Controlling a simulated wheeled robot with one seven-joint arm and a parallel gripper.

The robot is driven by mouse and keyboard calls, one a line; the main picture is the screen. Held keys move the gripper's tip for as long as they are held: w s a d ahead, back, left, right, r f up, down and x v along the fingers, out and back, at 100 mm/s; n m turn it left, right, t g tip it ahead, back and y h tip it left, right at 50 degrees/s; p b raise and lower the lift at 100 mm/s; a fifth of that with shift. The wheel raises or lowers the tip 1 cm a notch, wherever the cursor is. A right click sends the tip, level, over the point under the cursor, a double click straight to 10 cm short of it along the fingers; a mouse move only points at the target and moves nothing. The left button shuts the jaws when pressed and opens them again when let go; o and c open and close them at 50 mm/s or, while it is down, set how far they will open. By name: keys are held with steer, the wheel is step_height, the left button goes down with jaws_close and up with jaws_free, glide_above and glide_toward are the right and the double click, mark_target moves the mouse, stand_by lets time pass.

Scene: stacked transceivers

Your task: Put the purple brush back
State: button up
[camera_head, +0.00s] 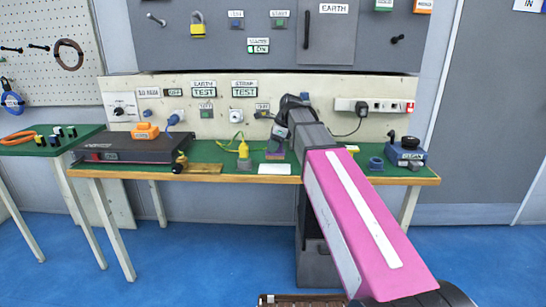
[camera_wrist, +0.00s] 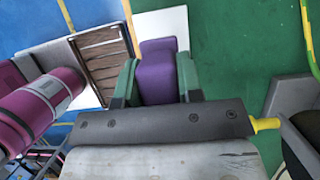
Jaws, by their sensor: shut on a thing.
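My gripper (camera_wrist: 157,82) shows at the centre of the wrist view, with its two green fingers on either side of the purple brush (camera_wrist: 158,68). The fingers are shut on the brush. Only a plain purple block of it shows; the rest is hidden by the gripper. A white card (camera_wrist: 174,22) on the green bench top (camera_wrist: 233,40) shows just beyond the brush. I cannot tell the brush's height above the bench. In the head view my gripper (camera_head: 276,150) is over the middle of the bench, partly hidden by my arm.
On the bench in the head view are a dark box (camera_head: 130,149) with an orange block (camera_head: 145,131), a yellow plug (camera_head: 244,150), a white card (camera_head: 275,169) and a blue unit (camera_head: 405,152). A grey backboard (camera_head: 230,55) rises behind. A smaller green table (camera_head: 35,146) stands left.

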mark_target(273, 155)
steer(key=shift+f, duration=2.2)
steer(key=shift+f, duration=0.25)
steer(key=o, duration=0.9)
steer(key=shift+r, duration=0.1)
steer(key=v, duration=1)
steer(key=shift+s+d+r, duration=0.1)
steer(key=shift+d+r, duration=0.1)
steer(key=shift+r, duration=0.1)
